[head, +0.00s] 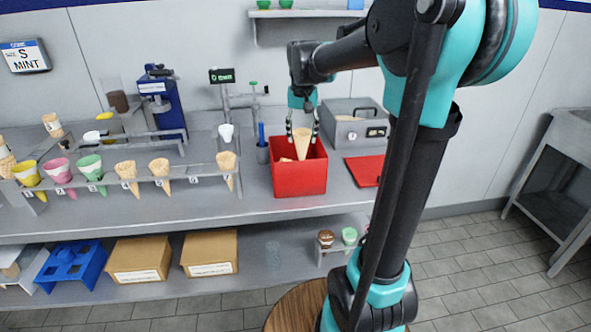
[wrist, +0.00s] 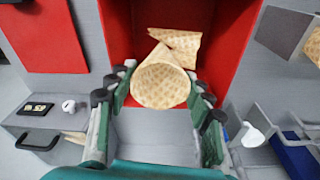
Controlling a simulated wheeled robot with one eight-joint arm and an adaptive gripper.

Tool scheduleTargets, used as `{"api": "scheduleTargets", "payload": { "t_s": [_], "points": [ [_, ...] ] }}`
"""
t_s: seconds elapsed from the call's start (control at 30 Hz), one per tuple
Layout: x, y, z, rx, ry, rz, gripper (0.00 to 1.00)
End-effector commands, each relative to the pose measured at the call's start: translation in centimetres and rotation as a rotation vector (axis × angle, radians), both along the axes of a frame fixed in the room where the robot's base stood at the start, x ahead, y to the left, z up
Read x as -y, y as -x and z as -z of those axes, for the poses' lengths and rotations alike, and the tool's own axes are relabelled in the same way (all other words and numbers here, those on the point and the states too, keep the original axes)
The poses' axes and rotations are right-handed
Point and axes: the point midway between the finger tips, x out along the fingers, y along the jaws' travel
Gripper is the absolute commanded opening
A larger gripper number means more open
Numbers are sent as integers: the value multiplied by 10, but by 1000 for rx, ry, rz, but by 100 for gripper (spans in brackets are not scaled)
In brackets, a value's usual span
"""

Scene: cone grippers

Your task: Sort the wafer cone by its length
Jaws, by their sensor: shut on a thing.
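A wafer cone (head: 303,139) is held tip down between the fingers of my gripper (head: 303,130), at the mouth of the red bin (head: 300,182). In the wrist view my gripper (wrist: 159,108) is shut on this wafer cone (wrist: 160,84), with its round opening facing the camera. Another wafer piece (wrist: 180,44) lies in the red bin (wrist: 240,28) beyond it; whether it is whole cannot be told.
A rack (head: 100,182) at the left holds several cones and coloured cups. A grey box (head: 357,122) and a red mat (head: 366,170) lie right of the bin. Cardboard boxes (head: 209,252) and a blue holder (head: 72,264) stand on the lower shelf.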

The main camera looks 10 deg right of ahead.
Motion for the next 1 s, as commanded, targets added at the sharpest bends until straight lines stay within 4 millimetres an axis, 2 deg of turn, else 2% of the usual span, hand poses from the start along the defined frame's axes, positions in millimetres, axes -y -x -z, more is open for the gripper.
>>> {"api": "scheduleTargets", "payload": {
  "t_s": [0.1,0.13,0.33,0.6,0.73,0.87,1.0],
  "points": [
    [0,0,0,0,0,0,39],
    [0,0,0,0,0,0,52],
    [0,0,0,0,0,0,75],
    [0,0,-1,0,0,0,75],
    [0,1,-7,0,0,0,75],
    [-1,3,-26,0,0,0,75],
    [-1,7,-54,0,0,-1,75]
  ]
}}
